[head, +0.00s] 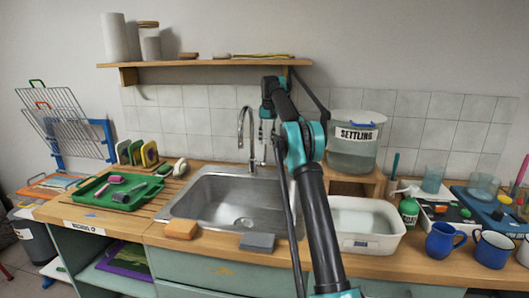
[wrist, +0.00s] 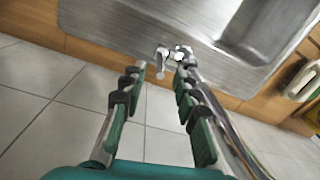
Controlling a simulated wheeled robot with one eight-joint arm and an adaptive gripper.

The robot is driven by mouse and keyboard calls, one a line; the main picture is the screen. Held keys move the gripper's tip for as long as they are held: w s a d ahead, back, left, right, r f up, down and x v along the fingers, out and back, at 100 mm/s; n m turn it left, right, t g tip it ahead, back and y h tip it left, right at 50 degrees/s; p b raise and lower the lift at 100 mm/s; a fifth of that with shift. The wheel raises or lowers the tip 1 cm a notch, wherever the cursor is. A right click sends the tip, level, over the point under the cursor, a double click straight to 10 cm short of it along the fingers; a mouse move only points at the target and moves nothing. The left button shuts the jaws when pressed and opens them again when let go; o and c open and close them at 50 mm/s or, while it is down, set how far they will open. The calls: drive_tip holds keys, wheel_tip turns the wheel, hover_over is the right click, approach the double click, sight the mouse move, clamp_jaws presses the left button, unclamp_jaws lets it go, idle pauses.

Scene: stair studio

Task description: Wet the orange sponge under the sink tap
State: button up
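The orange sponge (head: 181,229) lies on the front edge of the wooden counter, left of centre before the sink. The steel sink (head: 190,196) has a bare basin with a drain. A chrome gooseneck tap (head: 244,125) rises behind it; its base and small lever (wrist: 170,54) show in the wrist view. My gripper (head: 267,132) hangs down just right of the tap in the head view. In the wrist view my gripper (wrist: 160,70) is open and empty, its fingertips close to the tap's fittings; I cannot tell whether they touch. The orange sponge is not visible in the wrist view.
A grey block (head: 257,241) sits on the sink's front edge. A white basin (head: 393,239) stands to the right, below the SETTLING bucket (head: 353,155). A green tray (head: 92,190) lies left. A shelf (head: 200,63) hangs above. Cups crowd the right end.

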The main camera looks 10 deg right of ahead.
sight(265, 161)
drive_tip(key=shift+w+f, duration=0.15)
drive_tip(key=shift+w, duration=0.2)
drive_tip(key=shift+a+f, duration=0.15)
drive_tip(key=shift+f, duration=1.65)
drive_tip(key=shift+a+f, duration=0.15)
drive_tip(key=shift+f, duration=1.65)
drive_tip(key=shift+c, duration=0.3)
clamp_jaws()
